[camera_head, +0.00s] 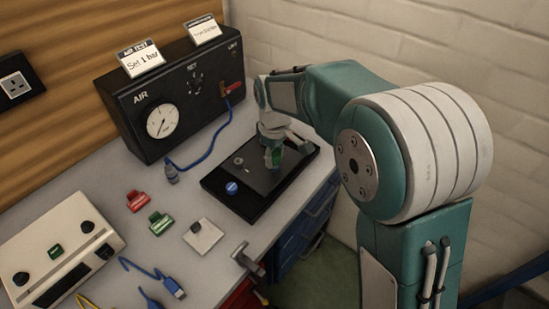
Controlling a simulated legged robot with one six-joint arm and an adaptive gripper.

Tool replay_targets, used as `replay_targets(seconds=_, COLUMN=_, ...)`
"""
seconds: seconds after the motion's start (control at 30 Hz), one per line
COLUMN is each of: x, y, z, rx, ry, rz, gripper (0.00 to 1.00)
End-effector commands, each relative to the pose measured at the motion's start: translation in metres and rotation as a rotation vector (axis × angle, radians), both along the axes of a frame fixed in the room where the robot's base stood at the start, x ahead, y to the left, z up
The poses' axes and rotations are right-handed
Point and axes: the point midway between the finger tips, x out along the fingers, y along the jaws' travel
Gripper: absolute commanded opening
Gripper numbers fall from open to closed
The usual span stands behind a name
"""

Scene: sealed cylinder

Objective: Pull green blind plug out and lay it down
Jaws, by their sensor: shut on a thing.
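My gripper (274,158) points down over the black tray (213,182), toward its right part. It is shut on a small green piece, which appears to be the green blind plug (269,157). The jaws hide most of it. I cannot tell whether it touches the tray or sits in a fitting there. A blue round cap (232,188) and a small metal piece (239,161) are on the tray, left of my gripper.
Behind stands a black air test box (175,100) with a gauge; its blue hose (213,150) runs onto the bench. A red tag (137,201), a green tag (160,223) and a white block (202,236) lie left of the tray. Bare bench lies between them.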

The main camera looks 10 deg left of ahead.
Motion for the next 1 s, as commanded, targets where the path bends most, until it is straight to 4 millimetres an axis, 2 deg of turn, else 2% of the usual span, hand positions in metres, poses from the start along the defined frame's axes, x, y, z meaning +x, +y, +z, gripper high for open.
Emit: replay_targets(seconds=1.0, x=0.000, y=0.000, z=0.037, rx=0.002, ry=-0.003, rz=0.000, gripper=0.00)
